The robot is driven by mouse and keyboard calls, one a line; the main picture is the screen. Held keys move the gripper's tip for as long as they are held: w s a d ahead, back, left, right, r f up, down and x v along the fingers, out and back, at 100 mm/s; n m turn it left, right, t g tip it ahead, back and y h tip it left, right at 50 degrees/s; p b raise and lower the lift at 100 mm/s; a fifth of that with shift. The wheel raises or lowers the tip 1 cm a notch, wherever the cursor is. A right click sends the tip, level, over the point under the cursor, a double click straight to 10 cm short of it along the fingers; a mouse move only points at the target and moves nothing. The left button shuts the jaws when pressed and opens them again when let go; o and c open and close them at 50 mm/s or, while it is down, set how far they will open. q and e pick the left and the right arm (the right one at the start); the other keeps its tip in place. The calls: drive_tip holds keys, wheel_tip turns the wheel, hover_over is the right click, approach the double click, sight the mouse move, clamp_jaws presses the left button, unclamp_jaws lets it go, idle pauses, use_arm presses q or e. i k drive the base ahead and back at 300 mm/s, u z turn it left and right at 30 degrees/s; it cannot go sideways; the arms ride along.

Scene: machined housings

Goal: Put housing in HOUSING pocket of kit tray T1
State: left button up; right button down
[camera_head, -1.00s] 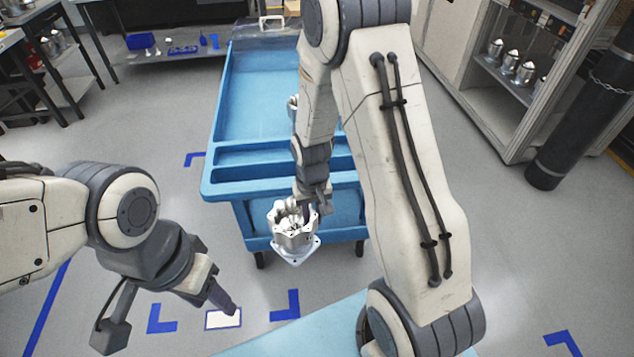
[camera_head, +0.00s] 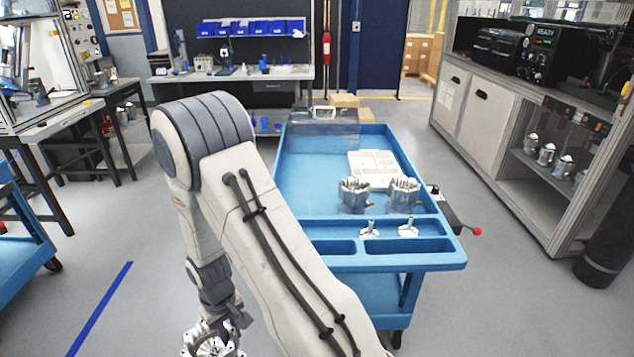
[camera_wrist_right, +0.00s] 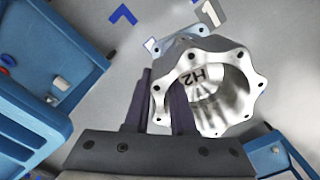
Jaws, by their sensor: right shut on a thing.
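A silver machined housing (camera_head: 212,345) is at the bottom edge of the head view, partly cut off. My right gripper (camera_head: 224,324) is shut on it and holds it above the floor, left of the blue cart. In the right wrist view the housing (camera_wrist_right: 235,85) is a hollow, scalloped flanged part marked H2, with the right gripper's (camera_wrist_right: 160,88) dark fingers at its near wall. A pale, flat tray (camera_head: 375,165) lies on the cart's top; I cannot read any label or make out its pockets. My left gripper is not in view.
The blue cart (camera_head: 440,262) carries two more housings (camera_head: 354,194) (camera_head: 403,194) in front of the pale tray and small silver parts (camera_head: 369,228) (camera_head: 408,229) near its front. A cabinet (camera_head: 505,130) stands right. Another blue cart (camera_head: 20,250) is at the left edge. Floor between is clear.

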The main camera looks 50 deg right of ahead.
sight(382, 181)
drive_tip(key=u, duration=0.55)
drive_tip(key=k, duration=1.45)
drive_tip(key=z, duration=1.65)
drive_tip(key=i, duration=0.45)
drive_tip(key=z, duration=0.05)
